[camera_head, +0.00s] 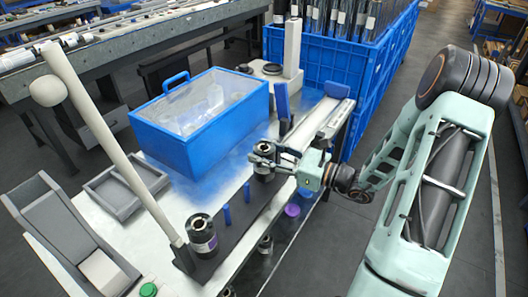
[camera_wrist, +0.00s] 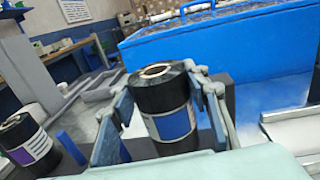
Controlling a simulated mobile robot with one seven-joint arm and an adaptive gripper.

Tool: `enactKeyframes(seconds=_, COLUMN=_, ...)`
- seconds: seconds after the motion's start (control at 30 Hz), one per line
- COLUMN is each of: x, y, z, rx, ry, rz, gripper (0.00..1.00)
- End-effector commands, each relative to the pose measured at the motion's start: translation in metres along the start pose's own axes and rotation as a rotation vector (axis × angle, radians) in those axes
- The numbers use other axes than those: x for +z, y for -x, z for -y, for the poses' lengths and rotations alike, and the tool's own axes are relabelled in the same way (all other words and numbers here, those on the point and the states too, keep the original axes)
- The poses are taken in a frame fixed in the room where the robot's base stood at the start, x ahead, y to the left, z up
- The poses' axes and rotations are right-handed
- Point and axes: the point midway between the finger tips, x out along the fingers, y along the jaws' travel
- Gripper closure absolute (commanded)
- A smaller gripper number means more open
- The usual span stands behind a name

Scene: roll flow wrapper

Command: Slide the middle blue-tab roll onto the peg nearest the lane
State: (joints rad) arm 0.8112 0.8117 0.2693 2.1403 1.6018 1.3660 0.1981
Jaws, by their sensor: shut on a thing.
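My gripper (camera_head: 265,152) is shut around a black roll (camera_head: 263,172) with a pale core, over the dark strip on the bench. In the wrist view the fingers (camera_wrist: 168,105) press both sides of this upright roll, and its blue label tab (camera_wrist: 172,125) faces me. Its underside is hidden, so I cannot tell whether it touches the strip. Two bare blue pegs, a nearer one (camera_head: 226,214) and a farther one (camera_head: 246,191), stand left of the held roll. A second black roll (camera_head: 203,238) with a purple tab stands at the strip's near end; it also shows in the wrist view (camera_wrist: 27,148).
A blue bin (camera_head: 190,150) with a clear top stands behind the strip. A white post (camera_head: 105,135) with a round knob leans over the bench at left. A grey tray (camera_head: 122,192) and chute (camera_head: 65,235) lie left. Blue crates (camera_head: 325,60) stand behind.

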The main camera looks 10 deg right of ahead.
Motion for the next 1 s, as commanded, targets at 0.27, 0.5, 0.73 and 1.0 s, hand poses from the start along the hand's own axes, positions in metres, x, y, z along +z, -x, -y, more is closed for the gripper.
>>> enactKeyframes(seconds=0.27, x=0.001, y=0.000, z=0.000, rx=0.000, ry=0.001, rz=0.001, gripper=0.39)
enactKeyframes(seconds=0.5, x=-0.001, y=0.001, z=0.002, rx=-0.004, ry=0.001, rz=-0.002, gripper=0.37)
enactKeyframes(seconds=0.73, x=-0.001, y=0.018, z=0.003, rx=-0.010, ry=0.001, rz=-0.005, gripper=0.37)
enactKeyframes(seconds=1.0, x=0.000, y=0.074, z=0.002, rx=-0.006, ry=0.001, rz=-0.001, gripper=0.37)
